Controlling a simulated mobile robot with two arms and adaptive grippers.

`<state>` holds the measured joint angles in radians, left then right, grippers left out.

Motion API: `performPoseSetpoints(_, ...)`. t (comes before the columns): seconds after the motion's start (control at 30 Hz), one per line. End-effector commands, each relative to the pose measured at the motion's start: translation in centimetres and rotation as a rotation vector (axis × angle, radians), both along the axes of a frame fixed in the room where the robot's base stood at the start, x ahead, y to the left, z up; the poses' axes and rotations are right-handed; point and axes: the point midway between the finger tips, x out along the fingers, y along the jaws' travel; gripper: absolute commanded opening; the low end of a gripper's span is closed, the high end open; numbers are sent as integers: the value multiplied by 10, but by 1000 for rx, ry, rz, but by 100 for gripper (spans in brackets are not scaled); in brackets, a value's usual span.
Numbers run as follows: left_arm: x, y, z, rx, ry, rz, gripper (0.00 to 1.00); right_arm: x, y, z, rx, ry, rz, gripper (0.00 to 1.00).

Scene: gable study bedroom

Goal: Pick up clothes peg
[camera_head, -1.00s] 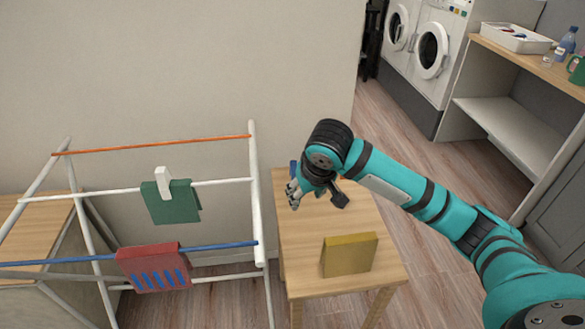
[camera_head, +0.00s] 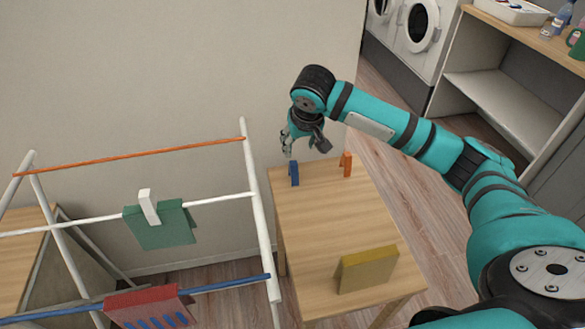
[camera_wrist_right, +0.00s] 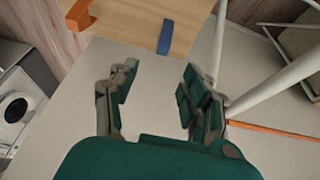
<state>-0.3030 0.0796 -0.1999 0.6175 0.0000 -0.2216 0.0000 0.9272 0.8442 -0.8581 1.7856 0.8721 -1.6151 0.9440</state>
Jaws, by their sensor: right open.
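A blue clothes peg (camera_head: 294,173) stands near the far left edge of the small wooden table (camera_head: 325,215); it also shows in the right wrist view (camera_wrist_right: 165,37). An orange clothes peg (camera_head: 346,164) stands to its right, and shows at the upper left of the right wrist view (camera_wrist_right: 79,14). A white clothes peg (camera_head: 149,207) clips a green cloth (camera_head: 160,229) on the drying rack. My right gripper (camera_head: 303,149) is open and empty, above the table's far edge near the blue peg. My left gripper is not in view.
A folded yellow cloth (camera_head: 368,269) stands on the table's near part. The drying rack (camera_head: 258,215), with a red cloth (camera_head: 147,306) on its blue bar, is close to the table's left side. The wall is behind. The table's middle is clear.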

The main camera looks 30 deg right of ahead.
Motion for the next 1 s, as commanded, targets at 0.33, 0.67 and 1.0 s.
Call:
performPoseSetpoints(0.33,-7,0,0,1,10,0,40,24,-6,-59,0,1,0,48)
performPoseSetpoints(0.67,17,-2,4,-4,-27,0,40,35,-5,-88,0,1,1,48)
performPoseSetpoints(1.0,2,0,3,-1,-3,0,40,45,-7,-114,1,-2,3,48)
